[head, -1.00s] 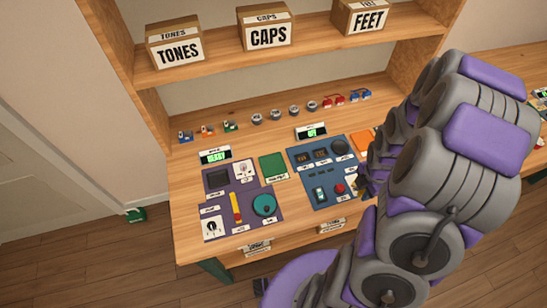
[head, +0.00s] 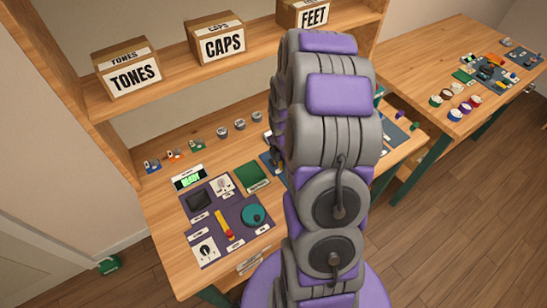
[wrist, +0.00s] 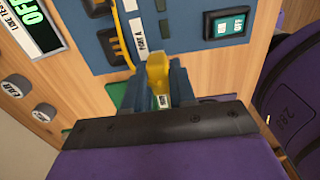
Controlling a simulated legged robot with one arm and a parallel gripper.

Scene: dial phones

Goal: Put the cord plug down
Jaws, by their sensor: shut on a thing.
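My gripper (wrist: 160,85) is shut on a yellow cord plug (wrist: 157,68) in the wrist view. The plug's top shows between the two dark blue fingers, and its lower part is hidden by them. A thin yellow cord (wrist: 121,38) runs along the blue panel (wrist: 185,40) beyond the plug. I cannot tell whether the plug touches the panel or the wood. In the head view my arm hides the gripper and the plug.
The blue panel bears an on/off switch (wrist: 227,25) and a white label. A purple panel (head: 224,195) with a teal dial (head: 254,215) lies on the bench. Several round caps (head: 240,125) stand behind. A second table (head: 440,75) is at right.

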